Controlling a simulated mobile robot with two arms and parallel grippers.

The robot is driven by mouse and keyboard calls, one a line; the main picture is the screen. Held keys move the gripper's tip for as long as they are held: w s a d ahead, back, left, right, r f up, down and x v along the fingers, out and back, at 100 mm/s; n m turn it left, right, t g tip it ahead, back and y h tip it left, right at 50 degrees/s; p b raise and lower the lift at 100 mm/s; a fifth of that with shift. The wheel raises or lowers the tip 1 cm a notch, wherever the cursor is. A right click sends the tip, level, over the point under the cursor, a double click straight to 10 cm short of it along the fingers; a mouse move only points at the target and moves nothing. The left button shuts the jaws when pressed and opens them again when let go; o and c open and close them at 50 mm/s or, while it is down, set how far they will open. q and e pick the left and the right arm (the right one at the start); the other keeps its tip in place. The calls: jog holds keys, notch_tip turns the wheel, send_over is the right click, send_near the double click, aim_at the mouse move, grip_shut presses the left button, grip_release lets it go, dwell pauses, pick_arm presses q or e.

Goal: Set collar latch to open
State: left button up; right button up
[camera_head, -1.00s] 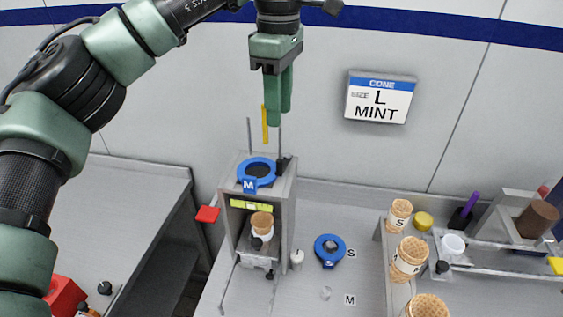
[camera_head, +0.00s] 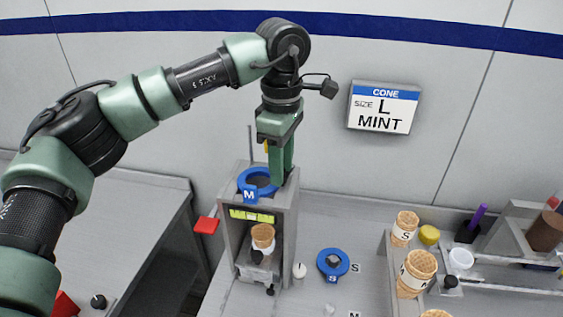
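A blue ring collar marked M (camera_head: 249,195) sits on top of a grey box-shaped stand (camera_head: 291,215). A black part seen earlier at the stand's top right corner, perhaps the collar latch, is now hidden behind my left gripper (camera_head: 281,180). The green fingers point down at that corner, right beside the collar. They overlap in this view, so I cannot tell their gap or whether they touch anything. A cone (camera_head: 263,232) stands inside the stand, below a yellow-green strip (camera_head: 251,215). My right gripper is not in view.
A thin rod rises at the stand's back, with a yellow bar partly hidden behind my gripper. A red flag (camera_head: 206,225) sticks out left. A blue S collar (camera_head: 332,262) lies right. Waffle cones (camera_head: 417,270) stand in a rack. A wall sign (camera_head: 383,107) reads L MINT.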

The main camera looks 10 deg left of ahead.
pick_arm(q)
grip_shut()
